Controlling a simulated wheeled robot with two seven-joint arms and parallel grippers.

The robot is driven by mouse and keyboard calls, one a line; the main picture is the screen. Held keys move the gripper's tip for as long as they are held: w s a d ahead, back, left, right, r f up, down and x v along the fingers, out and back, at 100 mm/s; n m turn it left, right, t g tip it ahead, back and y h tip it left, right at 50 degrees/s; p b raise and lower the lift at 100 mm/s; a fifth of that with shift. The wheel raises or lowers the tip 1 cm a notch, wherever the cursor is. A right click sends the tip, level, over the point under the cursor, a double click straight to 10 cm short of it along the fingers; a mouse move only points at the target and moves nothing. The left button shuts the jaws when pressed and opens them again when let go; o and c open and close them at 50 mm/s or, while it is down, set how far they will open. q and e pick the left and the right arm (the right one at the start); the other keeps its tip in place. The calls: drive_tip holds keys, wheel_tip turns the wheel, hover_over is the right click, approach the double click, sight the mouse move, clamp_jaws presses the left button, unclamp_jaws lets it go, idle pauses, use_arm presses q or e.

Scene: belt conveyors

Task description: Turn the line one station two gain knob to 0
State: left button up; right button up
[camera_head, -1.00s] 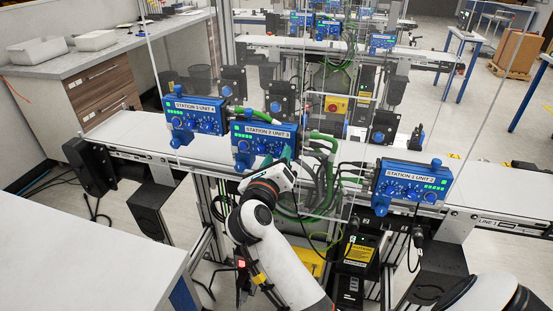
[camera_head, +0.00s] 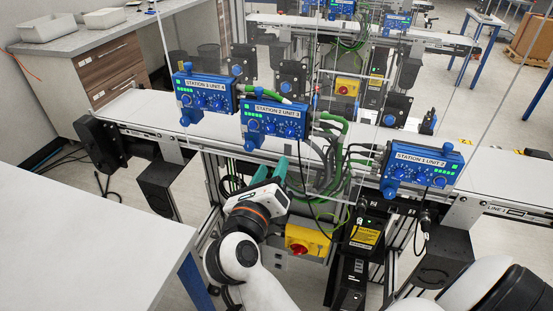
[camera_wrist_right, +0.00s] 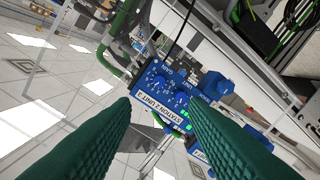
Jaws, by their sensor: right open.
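The blue control box labelled STATION 2 UNIT 3 (camera_head: 273,121) is mounted along the front of the near conveyor. It has small blue knobs and green lights on its face. In the right wrist view, the same box (camera_wrist_right: 172,103) shows between and beyond the fingers, its label and knobs turned sideways; the knob settings are too small to read. My right gripper (camera_head: 283,174) is below this box in the head view, with green fingers pointing up toward it. In the wrist view its fingers (camera_wrist_right: 160,104) are open with nothing between them. My left gripper is not visible.
Another blue box (camera_head: 205,95) is at left, and one labelled STATION 1 UNIT 2 (camera_head: 421,165) is at right. Green and black cables (camera_head: 330,155) hang between them. A yellow box with a red knob (camera_head: 306,243) sits below. A white table (camera_head: 90,240) fills the lower left.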

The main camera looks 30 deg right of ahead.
drive_tip(key=shift+s+a, duration=0.15)
drive_tip(key=shift+s, duration=0.05)
drive_tip(key=m+t+h+b, duration=0.2)
drive_tip(key=m+h+b, duration=0.3)
drive_tip(key=m+b, duration=0.5)
approach(289, 135)
drive_tip(key=shift+y, duration=0.3)
drive_tip(key=p+x, duration=0.1)
drive_tip(key=x, duration=0.1)
drive_tip(key=p+x, duration=0.1)
drive_tip(key=x, duration=0.1)
drive_tip(key=p+x, duration=0.1)
drive_tip(key=x, duration=0.2)
drive_tip(key=shift+s+a+r+p, duration=0.1)
drive_tip(key=shift+s+r+p, duration=0.05)
drive_tip(key=shift+r+p, duration=0.2)
drive_tip(key=shift+w+d+r, duration=0.1)
drive_tip(key=shift+w+d, duration=0.25)
drive_tip(key=shift+d, duration=0.15)
drive_tip(key=shift+c, duration=0.5)
clamp_jaws()
